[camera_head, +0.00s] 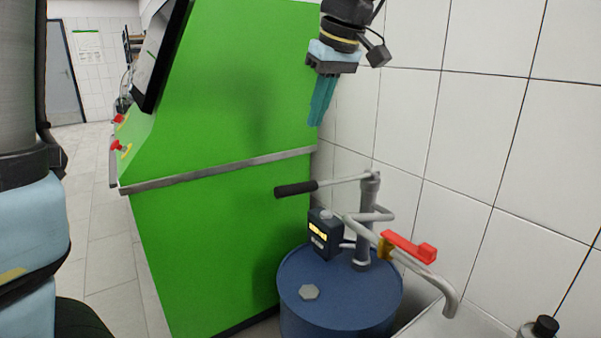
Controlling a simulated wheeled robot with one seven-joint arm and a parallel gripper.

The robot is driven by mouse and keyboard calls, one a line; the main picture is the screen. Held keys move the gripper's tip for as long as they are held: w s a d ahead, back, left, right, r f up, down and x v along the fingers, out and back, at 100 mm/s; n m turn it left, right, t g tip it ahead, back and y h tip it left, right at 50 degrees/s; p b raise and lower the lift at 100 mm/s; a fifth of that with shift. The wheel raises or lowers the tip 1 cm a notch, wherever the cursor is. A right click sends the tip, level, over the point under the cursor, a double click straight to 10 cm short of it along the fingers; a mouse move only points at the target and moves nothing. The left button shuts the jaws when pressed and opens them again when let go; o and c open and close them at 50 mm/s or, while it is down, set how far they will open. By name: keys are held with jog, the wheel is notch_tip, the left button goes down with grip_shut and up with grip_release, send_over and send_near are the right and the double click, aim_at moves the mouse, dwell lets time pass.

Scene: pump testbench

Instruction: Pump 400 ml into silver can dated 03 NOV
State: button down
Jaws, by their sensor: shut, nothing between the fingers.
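A hand pump (369,220) stands upright on a blue drum (340,310). Its crank arm reaches left to a black grip (296,188). A dark meter box (325,235) with small yellow lettering, too small to read, sits beside the pump. A bent outlet pipe (440,287) runs to the lower right, with a red lever (409,247) on it. Only the top of a greyish container with a black cap (545,326) shows at the bottom right edge; no date is visible. My gripper (318,124) is shut and empty, pointing down above the pump, apart from it.
A large green cabinet (220,230) with a screen (160,55) and red buttons stands left of the drum. A white tiled wall (470,120) closes the right side. A pale surface (455,322) lies below the outlet. Tiled floor (100,230) is free at left.

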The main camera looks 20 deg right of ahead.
aim_at(297, 184)
jog(key=shift+f, duration=0.1)
jog(key=x, duration=0.4)
jog(key=p+x, duration=0.1)
jog(key=x, duration=0.4)
jog(key=p+x, duration=0.1)
jog(key=x, duration=0.3)
jog(key=shift+s+a+f, duration=0.1)
jog(key=shift+a+f, duration=0.05)
jog(key=shift+f, duration=0.35)
jog(key=shift+f, duration=0.1)
